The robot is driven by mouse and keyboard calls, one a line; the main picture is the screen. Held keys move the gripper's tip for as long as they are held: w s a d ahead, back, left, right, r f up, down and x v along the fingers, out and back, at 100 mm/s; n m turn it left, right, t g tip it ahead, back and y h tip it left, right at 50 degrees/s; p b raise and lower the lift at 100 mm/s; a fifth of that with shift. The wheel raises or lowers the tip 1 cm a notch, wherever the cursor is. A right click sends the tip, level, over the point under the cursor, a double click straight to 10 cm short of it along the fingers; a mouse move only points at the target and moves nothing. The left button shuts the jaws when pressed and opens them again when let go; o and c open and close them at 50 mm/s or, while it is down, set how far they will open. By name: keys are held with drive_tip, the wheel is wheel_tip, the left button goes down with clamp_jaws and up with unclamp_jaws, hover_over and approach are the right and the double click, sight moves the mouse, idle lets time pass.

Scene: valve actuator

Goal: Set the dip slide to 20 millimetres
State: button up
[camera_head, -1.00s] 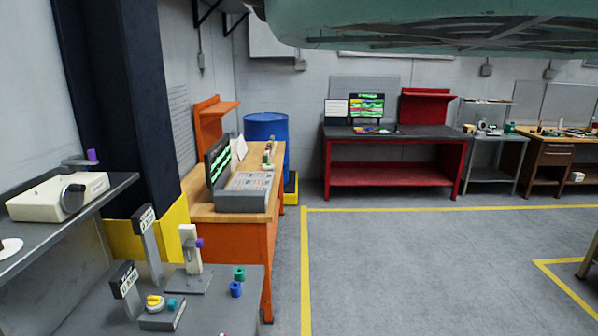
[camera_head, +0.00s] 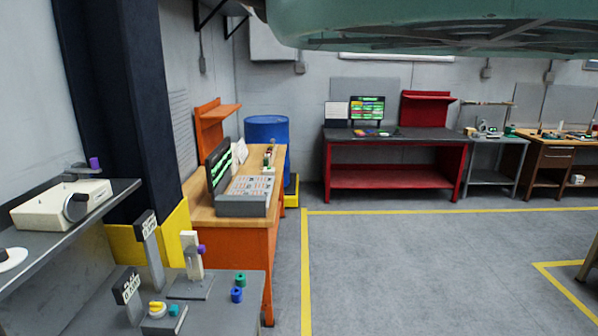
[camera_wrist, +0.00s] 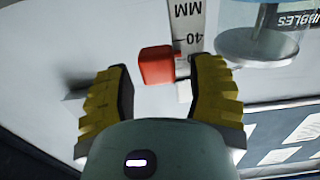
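In the wrist view a red block (camera_wrist: 156,66) sits beside a white vertical scale (camera_wrist: 188,24). The scale's marks read upside down, with "MM" and "40" legible. A small white piece (camera_wrist: 184,91) shows just below the scale's end. The red block looks like the slide's handle; its exact reading cannot be told. My gripper (camera_wrist: 158,78) is open, with its yellow and black fingers on either side of the red block. The block lies ahead of or between the fingertips, with visible gaps at both sides. My gripper does not show in the head view.
In the wrist view a clear round vessel (camera_wrist: 258,42) stands close right of the scale, near a "BUBBLES" label (camera_wrist: 288,18). The head view shows a grey bench (camera_head: 215,312) with small devices, an orange workbench (camera_head: 240,240), a red bench (camera_head: 395,178) and open floor.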

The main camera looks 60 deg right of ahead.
clamp_jaws()
drive_tip(key=shift+b, duration=0.7)
drive_tip(key=shift+r+b, duration=0.15)
drive_tip(key=shift+b, duration=0.35)
drive_tip(key=shift+r+b, duration=0.4)
drive_tip(key=shift+r, duration=0.05)
drive_tip(key=shift+o, duration=0.9)
unclamp_jaws()
drive_tip(key=shift+d, duration=0.15)
